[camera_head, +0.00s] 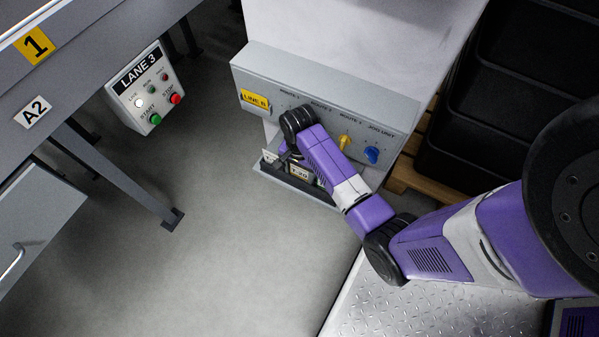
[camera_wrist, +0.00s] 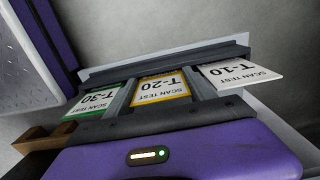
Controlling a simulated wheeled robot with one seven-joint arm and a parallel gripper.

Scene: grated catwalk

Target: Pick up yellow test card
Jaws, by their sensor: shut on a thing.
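The yellow test card, marked T-20 (camera_wrist: 160,87), lies in the middle of a grey card holder (camera_wrist: 165,62) in the wrist view. My gripper (camera_wrist: 161,90) is over the holder, with dark fingers along both sides of the yellow card; it is shut on this card. The green-edged T-30 card (camera_wrist: 94,103) is to the left and the white T-10 card (camera_wrist: 240,73) to the right. In the head view my arm reaches to the holder (camera_head: 310,190) below the control panel and mostly hides the cards.
The control panel (camera_head: 375,125) with a yellow knob (camera_head: 344,142) and a blue knob (camera_head: 371,155) is right above the holder. Black crates (camera_head: 470,130) stand at right. The LANE 3 button box (camera_head: 146,88) is at left. The grey floor (camera_head: 235,255) is clear.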

